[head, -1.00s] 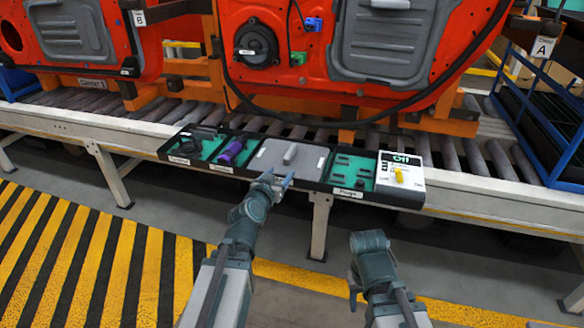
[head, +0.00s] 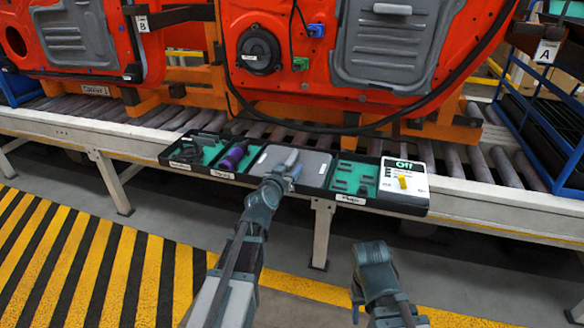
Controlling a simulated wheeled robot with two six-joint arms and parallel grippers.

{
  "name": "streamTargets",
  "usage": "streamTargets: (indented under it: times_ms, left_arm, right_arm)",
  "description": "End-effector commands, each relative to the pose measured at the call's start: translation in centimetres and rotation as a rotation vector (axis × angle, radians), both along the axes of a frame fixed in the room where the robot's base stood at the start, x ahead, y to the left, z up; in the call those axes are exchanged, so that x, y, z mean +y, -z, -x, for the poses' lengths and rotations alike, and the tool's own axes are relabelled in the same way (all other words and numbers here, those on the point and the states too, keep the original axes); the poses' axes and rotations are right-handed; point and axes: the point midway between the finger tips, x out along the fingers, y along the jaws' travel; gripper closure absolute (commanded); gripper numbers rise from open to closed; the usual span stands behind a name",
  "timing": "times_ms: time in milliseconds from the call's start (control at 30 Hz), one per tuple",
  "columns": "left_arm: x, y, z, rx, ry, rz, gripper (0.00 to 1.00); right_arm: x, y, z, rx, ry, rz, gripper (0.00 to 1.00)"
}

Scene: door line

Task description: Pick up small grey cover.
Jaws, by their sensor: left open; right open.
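The small grey cover (head: 313,168) is a flat grey panel with a raised grip, in the middle compartment of the black parts tray (head: 400,207) at the conveyor's edge. My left gripper (head: 290,165) is open over the left part of the cover, at its raised grip, and hides some of it. I cannot tell whether the fingers touch the grip. My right gripper (head: 357,303) is low at the front, away from the tray, pointing down; its fingers are partly hidden.
Beside the cover lie a purple tool (head: 234,155), black parts and small dark plugs (head: 353,180) in green-lined compartments. A white box with a yellow switch (head: 404,181) is at the right end. Red door panels (head: 290,75) hang behind, over the roller conveyor (head: 480,160).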

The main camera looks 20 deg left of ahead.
Motion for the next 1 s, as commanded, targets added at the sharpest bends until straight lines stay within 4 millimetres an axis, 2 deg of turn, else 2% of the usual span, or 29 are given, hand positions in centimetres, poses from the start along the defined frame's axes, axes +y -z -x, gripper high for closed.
streamTargets:
  times_ms: [167,333,467,700,767,1000]
  left_arm:
    - [0.1,-0.1,-1.0,0.000,0.000,0.000,0.35]
    - [0.4,-0.4,-3.6,0.000,0.000,0.000,0.35]
    - [0.3,0.2,-5.1,0.000,0.001,-0.001,0.35]
    - [0.3,0.2,-5.2,0.000,0.000,0.000,0.35]
    - [0.3,0.2,-5.2,0.000,0.000,0.000,0.44]
    - [0.3,0.2,-5.2,0.000,0.000,0.000,0.87]
  right_arm:
    - [0.0,-0.1,0.0,0.000,0.000,0.000,0.50]
    - [0.0,-0.4,0.0,0.000,0.000,-0.001,0.50]
    - [0.0,0.2,0.0,0.000,0.000,0.000,0.50]
    - [0.0,0.2,0.0,0.000,0.000,0.000,0.50]
    - [0.0,0.2,0.0,0.000,0.000,0.000,0.50]
    - [0.0,0.2,0.0,0.000,0.000,0.000,0.50]
